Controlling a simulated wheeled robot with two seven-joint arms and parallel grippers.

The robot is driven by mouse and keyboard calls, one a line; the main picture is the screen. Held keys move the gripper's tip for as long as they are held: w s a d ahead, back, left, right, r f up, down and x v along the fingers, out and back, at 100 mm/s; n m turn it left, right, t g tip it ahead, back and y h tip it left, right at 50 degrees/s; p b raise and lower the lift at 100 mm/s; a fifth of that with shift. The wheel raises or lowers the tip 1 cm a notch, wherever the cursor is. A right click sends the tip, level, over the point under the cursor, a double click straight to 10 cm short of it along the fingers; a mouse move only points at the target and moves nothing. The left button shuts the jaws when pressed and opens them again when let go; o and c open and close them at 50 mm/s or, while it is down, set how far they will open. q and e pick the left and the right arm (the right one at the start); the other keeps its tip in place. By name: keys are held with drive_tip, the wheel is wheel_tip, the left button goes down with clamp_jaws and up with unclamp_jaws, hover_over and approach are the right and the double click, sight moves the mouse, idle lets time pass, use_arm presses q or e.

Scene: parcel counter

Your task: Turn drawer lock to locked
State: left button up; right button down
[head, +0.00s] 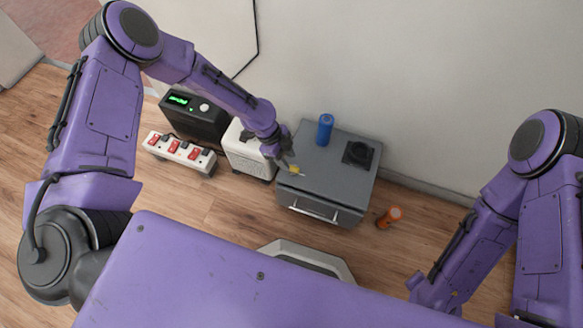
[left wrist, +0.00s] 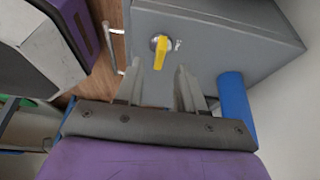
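The drawer lock (left wrist: 160,46) shows in the left wrist view as a round silver plate with a yellow lever, on the grey cabinet (left wrist: 215,40). In the head view its yellow lever (head: 296,170) is close to the tip of my left gripper (head: 287,160). In the left wrist view my left gripper (left wrist: 163,85) is open, its two fingers apart and empty. The lever lies just beyond the fingertips, roughly between their lines, and points toward the gripper. I cannot see contact. My right arm is at the right of the head view; its fingers do not show.
The drawer handle (head: 312,213) is at the front. A white box (head: 247,155), power strip (head: 180,153) and black unit (head: 195,118) stand left. An orange cylinder (head: 389,217) stands right.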

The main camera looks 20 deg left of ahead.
sight(292, 167)
use_arm(q)
drive_tip(key=b+x, duration=0.1)
drive_tip(key=x, duration=0.3)
drive_tip(key=shift+d+f, duration=0.1)
drive_tip(key=shift+f, duration=0.1)
clamp_jaws()
